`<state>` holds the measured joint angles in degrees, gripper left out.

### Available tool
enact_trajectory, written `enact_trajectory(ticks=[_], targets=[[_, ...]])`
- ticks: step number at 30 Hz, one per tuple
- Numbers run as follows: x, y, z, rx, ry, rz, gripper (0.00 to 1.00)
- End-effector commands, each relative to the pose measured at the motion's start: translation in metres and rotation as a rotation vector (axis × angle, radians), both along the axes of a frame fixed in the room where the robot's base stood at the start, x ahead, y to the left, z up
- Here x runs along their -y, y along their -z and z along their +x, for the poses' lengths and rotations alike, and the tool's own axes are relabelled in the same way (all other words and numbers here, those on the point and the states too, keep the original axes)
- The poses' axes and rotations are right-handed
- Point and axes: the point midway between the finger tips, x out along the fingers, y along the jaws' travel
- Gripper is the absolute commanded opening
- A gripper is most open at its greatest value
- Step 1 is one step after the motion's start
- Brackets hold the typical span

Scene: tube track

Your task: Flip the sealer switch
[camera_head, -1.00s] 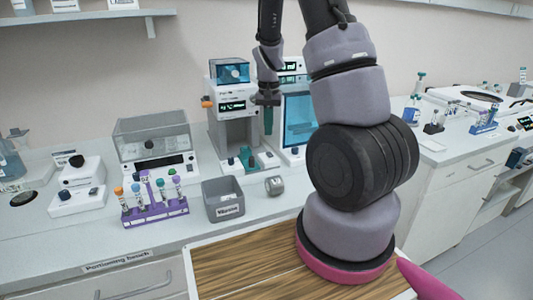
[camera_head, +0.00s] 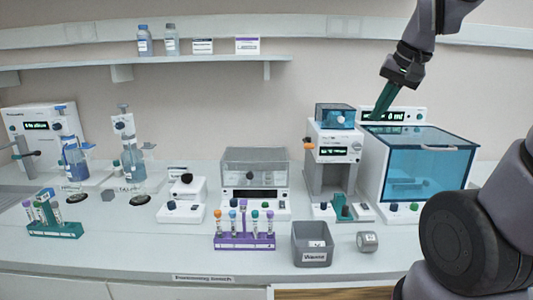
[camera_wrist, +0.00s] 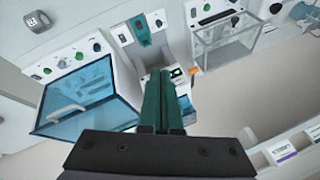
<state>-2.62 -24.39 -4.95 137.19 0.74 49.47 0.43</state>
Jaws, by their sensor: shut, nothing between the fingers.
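A tall white and grey machine (camera_head: 334,158) with a blue clear top and a lit display stands at the back right of the bench. An orange knob (camera_head: 308,146) sticks out of its left side; I cannot read a label saying it is the sealer. The orange knob also shows in the wrist view (camera_wrist: 193,70). My gripper (camera_head: 378,119) is above and to the right of this machine, over the blue-windowed cabinet's back, touching nothing that I can see. Its green fingers are shut and empty. In the wrist view the fingers (camera_wrist: 160,72) hide part of the tall machine.
A blue-windowed cabinet (camera_head: 428,170) stands right of the machine and a clear-lidded device (camera_head: 255,178) stands left. In front are a purple tube rack (camera_head: 244,242), a grey bin (camera_head: 312,244) and a small grey cylinder (camera_head: 367,242). A shelf (camera_head: 190,62) is above.

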Motion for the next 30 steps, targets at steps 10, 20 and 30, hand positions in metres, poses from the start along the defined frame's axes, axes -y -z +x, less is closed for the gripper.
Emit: enact_trajectory(ticks=[10, 20, 30], targets=[[-0.015, -0.035, -0.072, 0.165, -0.031, -0.028, 0.0], [-0.016, -0.036, -0.077, 0.174, -0.032, -0.031, 0.0], [-0.014, -0.035, -0.072, 0.162, -0.038, -0.039, 0.0]])
